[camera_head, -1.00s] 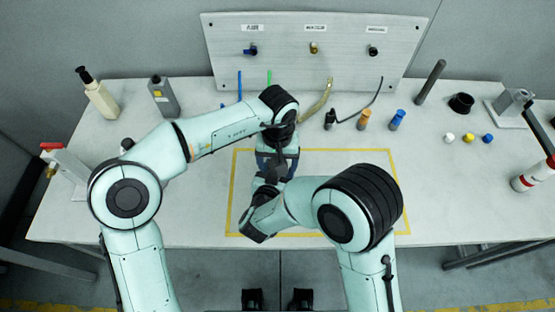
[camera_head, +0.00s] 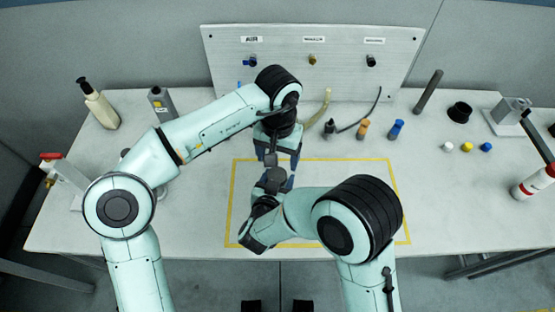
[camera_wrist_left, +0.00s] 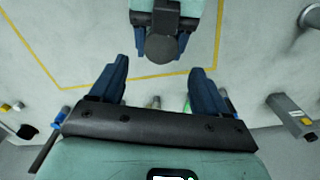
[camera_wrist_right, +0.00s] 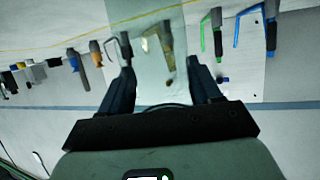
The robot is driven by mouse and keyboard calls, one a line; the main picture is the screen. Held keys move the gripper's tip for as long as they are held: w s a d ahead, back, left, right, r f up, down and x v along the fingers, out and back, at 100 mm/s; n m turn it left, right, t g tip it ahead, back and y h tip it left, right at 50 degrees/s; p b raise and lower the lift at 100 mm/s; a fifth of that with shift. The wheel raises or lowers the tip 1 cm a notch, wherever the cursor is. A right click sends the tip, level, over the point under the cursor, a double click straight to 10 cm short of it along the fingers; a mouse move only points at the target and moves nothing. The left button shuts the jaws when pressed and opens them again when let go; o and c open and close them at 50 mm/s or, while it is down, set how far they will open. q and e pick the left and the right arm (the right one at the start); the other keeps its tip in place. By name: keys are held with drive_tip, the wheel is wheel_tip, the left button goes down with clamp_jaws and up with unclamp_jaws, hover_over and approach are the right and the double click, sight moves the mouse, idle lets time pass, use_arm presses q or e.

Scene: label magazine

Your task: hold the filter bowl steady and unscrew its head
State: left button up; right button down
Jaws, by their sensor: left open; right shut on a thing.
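A dark grey round piece (camera_head: 273,180), which looks like part of the filter, sits at my right gripper (camera_head: 266,194) above the taped area. In the left wrist view this piece (camera_wrist_left: 161,49) shows between the dark blue fingers of the right gripper. In the right wrist view a pale, translucent body, perhaps the filter bowl (camera_wrist_right: 150,72), lies between the right fingers, which are shut on it. My left gripper (camera_head: 279,160) is open just beyond the piece, apart from it. In the left wrist view nothing lies between its fingers (camera_wrist_left: 156,80). Where bowl and head meet is hidden.
A panel (camera_head: 290,85) with labelled ports stands at the back. Hoses and several fittings, such as an orange one (camera_head: 363,128), lie before it. The yellow-taped area (camera_head: 340,200) is otherwise clear.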

sight(277, 175)
use_arm(q)
drive_tip(key=shift+a+r+m, duration=0.1)
drive_tip(key=shift+r+m, duration=0.05)
drive_tip(key=shift+m, duration=0.15)
wheel_tip(277, 175, down, 8)
drive_tip(key=shift+r, duration=0.15)
drive_tip(key=c, duration=1.1)
drive_tip(key=n, duration=0.6)
drive_tip(key=shift+r+n, duration=0.1)
drive_tip(key=shift+n, duration=0.3)
drive_tip(key=o, duration=1.2)
use_arm(e)
drive_tip(key=shift+d, duration=0.1)
